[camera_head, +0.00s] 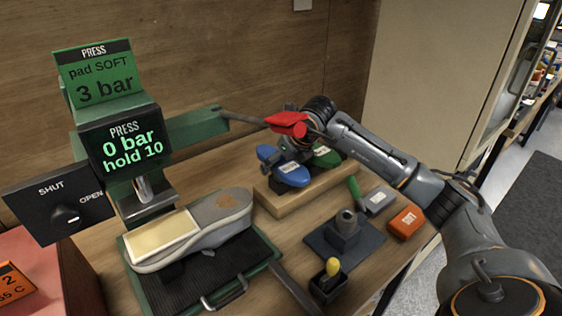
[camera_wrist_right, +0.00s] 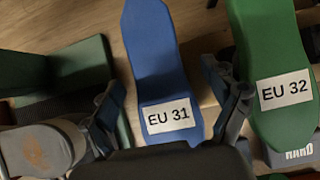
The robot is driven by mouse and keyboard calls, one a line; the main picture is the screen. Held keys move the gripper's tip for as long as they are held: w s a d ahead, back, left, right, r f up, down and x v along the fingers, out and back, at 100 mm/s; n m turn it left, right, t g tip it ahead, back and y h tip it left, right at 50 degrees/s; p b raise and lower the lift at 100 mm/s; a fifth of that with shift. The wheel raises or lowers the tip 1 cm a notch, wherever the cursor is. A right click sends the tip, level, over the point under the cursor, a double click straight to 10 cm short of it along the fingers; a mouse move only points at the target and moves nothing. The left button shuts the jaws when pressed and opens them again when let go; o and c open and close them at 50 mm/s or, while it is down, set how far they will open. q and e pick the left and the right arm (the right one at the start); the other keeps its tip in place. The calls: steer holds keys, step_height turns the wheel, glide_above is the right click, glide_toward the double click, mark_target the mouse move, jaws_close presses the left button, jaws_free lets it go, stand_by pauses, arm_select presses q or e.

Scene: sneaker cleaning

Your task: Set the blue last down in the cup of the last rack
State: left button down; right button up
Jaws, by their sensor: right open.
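The blue last (camera_head: 289,174), labelled EU 31 in the right wrist view (camera_wrist_right: 155,55), is at the left part of the wooden last rack (camera_head: 318,190). It appears to rest there; its lower end and the cup under it are hidden. My right gripper (camera_wrist_right: 170,100) is open, with one finger on each side of the blue last and visible gaps between. In the head view the right gripper (camera_head: 288,152) is partly hidden behind the red handle. A green last (camera_head: 326,157), labelled EU 32 in the wrist view (camera_wrist_right: 272,60), stands to the right. My left gripper is out of view.
The green press with its red lever handle (camera_head: 286,124) reaches over the rack. A grey shoe (camera_head: 205,228) lies on the press pad at left. A grey post on a base (camera_head: 344,232), a yellow-knobbed stick (camera_head: 332,268) and an orange block (camera_head: 407,222) stand in front of the rack.

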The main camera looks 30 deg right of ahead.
steer(key=v, duration=1.2)
steer(key=shift+r, duration=0.15)
